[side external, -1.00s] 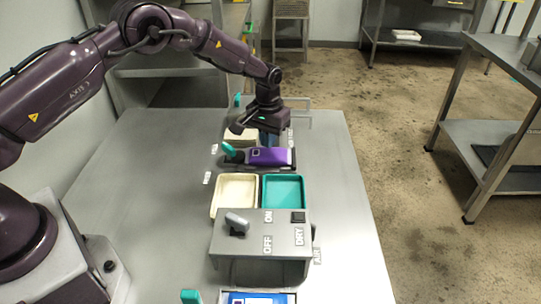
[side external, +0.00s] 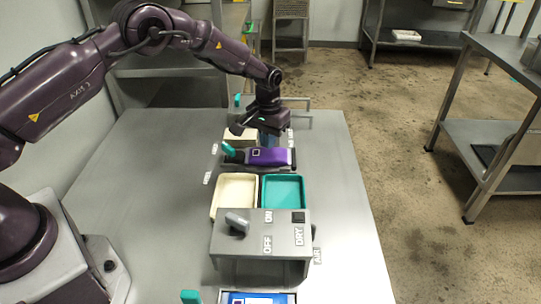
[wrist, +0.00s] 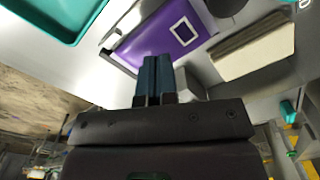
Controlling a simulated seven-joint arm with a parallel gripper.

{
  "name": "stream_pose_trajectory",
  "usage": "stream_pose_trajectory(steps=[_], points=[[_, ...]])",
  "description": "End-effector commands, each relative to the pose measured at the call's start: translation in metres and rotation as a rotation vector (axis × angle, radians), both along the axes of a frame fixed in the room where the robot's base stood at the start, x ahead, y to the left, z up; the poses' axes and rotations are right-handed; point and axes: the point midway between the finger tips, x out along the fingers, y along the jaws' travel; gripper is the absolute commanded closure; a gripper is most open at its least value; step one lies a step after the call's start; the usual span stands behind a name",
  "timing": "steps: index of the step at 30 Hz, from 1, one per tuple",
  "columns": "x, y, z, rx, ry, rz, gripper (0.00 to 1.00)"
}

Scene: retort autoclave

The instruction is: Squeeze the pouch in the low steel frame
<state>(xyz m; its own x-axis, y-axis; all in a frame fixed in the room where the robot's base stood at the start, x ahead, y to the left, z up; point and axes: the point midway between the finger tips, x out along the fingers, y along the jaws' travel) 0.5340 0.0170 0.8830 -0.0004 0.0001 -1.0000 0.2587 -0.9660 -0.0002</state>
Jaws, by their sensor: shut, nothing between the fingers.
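A purple pouch (side external: 268,156) with a white-outlined square lies in a low steel frame (side external: 256,165) with a teal handle (side external: 229,149) at its left end. The pouch also shows in the wrist view (wrist: 160,37). My gripper (side external: 268,143) points down just behind the pouch in the side view. In the wrist view its two dark blue fingers (wrist: 154,66) are together with nothing between them, overlapping the pouch's near edge. I cannot tell whether they touch the pouch.
A cream tray (side external: 216,212) and a teal tray (side external: 303,203) stand in front of the frame. Nearer is a grey box (side external: 260,245) with a lever and ON, OFF and DRY labels. A blue pouch (side external: 258,298) lies at the bottom edge. The table's left side is clear.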

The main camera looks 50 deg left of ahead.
Motion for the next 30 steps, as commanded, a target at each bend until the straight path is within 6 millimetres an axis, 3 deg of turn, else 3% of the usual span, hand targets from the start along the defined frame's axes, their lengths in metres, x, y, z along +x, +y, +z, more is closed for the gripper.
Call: stream_pose_trajectory(steps=[30], points=[[0.000,0.000,-0.021,0.000,-0.001,0.000,1.00]])
